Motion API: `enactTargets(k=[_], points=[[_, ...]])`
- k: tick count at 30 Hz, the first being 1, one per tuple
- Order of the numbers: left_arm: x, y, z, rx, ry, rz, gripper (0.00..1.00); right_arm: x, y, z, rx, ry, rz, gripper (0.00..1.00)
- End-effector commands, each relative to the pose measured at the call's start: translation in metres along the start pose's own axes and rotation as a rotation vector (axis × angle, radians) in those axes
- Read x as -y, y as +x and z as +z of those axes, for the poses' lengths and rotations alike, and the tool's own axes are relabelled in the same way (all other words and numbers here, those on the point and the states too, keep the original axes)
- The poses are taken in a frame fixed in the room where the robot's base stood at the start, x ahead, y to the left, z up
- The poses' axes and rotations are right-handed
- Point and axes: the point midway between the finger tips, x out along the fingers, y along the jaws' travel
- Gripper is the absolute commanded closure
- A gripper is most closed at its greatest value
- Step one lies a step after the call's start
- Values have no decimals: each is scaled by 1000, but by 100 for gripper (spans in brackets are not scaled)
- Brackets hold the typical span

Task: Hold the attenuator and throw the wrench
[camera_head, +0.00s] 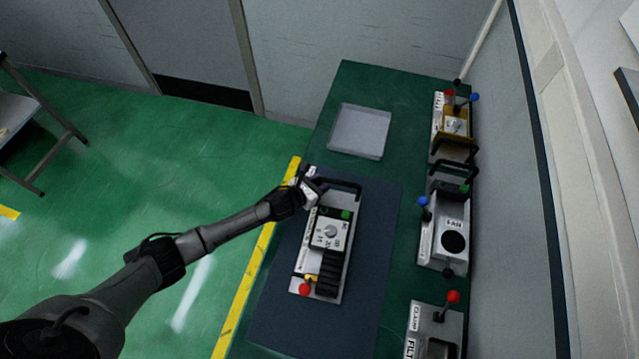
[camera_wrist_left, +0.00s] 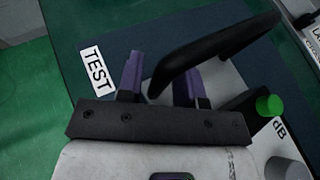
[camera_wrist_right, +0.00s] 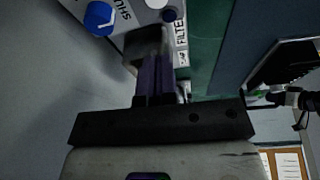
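The attenuator (camera_head: 330,235) is a light panel with a dial, a green button and a black carry handle at its far end. It lies on the dark mat. A small lever with a red knob (camera_head: 304,289) sits at its near left corner; I cannot tell if this is the wrench. My left gripper (camera_head: 312,188) is at the handle's left end. In the left wrist view, its purple fingers (camera_wrist_left: 158,82) stand apart, with the end of the black handle (camera_wrist_left: 215,52) between them. My right gripper (camera_wrist_right: 156,78) has its fingers together, seemingly empty; the head view does not show it.
An empty grey tray (camera_head: 360,132) stands on the green table beyond the dark mat (camera_head: 375,220). Several other panels with levers line the right side, including one with a blue knob (camera_head: 422,201) and one with a red knob (camera_head: 453,297). A wall borders the right.

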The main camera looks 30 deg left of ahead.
Motion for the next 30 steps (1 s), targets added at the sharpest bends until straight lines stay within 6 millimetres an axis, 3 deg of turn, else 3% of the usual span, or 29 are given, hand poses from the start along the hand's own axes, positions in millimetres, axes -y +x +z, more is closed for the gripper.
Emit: enactTargets(k=[10,30], points=[[0,0,0,0,0,0,100,2,0,0,-1,5,-4,100],[0,0,-1,-1,0,0,100,3,1,0,-1,9,-8,100]])
